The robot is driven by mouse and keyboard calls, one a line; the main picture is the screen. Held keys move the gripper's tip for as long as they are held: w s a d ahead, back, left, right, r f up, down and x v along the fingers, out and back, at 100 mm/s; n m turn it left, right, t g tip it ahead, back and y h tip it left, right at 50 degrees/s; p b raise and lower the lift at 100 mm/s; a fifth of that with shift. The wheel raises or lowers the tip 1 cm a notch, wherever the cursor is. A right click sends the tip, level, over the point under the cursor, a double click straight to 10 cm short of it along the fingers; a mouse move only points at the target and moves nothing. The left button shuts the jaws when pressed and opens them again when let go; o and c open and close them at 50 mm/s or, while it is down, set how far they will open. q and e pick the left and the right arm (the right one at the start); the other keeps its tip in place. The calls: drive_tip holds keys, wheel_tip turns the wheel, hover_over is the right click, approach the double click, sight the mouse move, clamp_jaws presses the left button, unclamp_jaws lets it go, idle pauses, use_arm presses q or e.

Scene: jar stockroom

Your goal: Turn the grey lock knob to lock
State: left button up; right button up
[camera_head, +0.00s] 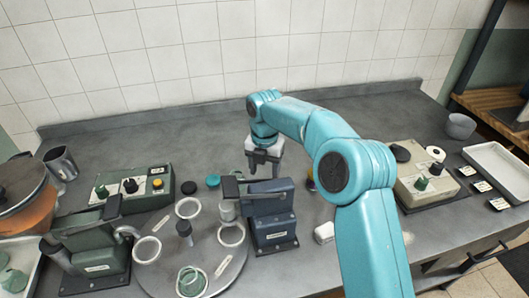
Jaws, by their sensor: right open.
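A dark grey knob (184,229) stands upright near the middle of a round grey turntable (158,272) at the front of the counter. It looks like the grey lock knob, but its markings are too small to read. My right arm comes in from the lower right. Its gripper (264,168) points down, open and empty, above the counter behind the dark blue-grey press. It is up and to the right of the knob, well apart from it. My left gripper is not in view.
The dark blue-grey press (271,215) stands at the turntable's right edge, a green press (97,250) at its left. Light rings lie on the turntable. A green control box (131,187) and a beige one (425,184) flank the area.

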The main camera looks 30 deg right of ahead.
wheel_tip(320, 180, up, 8)
drive_tip(key=shift+p, duration=0.35)
idle(0.4)
